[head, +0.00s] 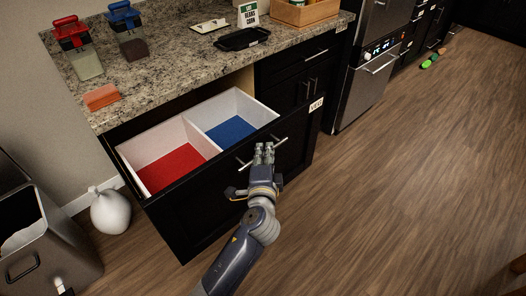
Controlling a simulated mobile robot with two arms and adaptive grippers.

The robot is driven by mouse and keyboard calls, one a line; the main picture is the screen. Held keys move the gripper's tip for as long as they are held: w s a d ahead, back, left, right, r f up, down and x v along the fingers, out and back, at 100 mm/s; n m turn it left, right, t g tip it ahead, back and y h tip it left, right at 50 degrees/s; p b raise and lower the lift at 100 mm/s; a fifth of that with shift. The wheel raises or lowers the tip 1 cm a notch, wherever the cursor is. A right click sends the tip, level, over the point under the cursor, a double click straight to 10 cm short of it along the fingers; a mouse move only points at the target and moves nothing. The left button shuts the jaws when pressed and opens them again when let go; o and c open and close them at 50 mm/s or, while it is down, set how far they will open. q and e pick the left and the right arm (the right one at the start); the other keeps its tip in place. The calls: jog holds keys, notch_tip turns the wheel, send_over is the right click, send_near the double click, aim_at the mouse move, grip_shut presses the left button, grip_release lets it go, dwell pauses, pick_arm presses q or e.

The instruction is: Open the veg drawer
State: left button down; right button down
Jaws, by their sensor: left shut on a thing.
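The veg drawer (185,200) is a black drawer under the granite counter, pulled well out. A white label, apparently reading VEG, is at the right end of its front (316,104). Inside is a white divider box with a red-floored compartment (172,168) on the left and a blue-floored one (231,131) on the right; both look empty. A silver bar handle (243,163) crosses the drawer front. My left gripper (264,152) is shut on the handle's middle, hiding that part. My right gripper is out of view.
A grey bin (50,240) and a white vase (110,212) stand left of the drawer. Red-lidded (80,50) and blue-lidded (128,32) containers, an orange block (101,97) and a black tray (243,39) are on the counter.

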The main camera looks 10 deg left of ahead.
pick_arm(q)
jog(key=c, duration=2)
grip_release()
jog(key=shift+o, duration=0.2)
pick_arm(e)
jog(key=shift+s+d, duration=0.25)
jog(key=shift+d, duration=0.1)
pick_arm(q)
jog(key=shift+s, duration=0.1)
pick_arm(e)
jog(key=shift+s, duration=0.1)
pick_arm(q)
jog(key=s+d+r, duration=0.1)
jog(key=s, duration=1)
jog(key=shift+s+d+r, duration=0.2)
jog(key=shift+s+r, duration=0.1)
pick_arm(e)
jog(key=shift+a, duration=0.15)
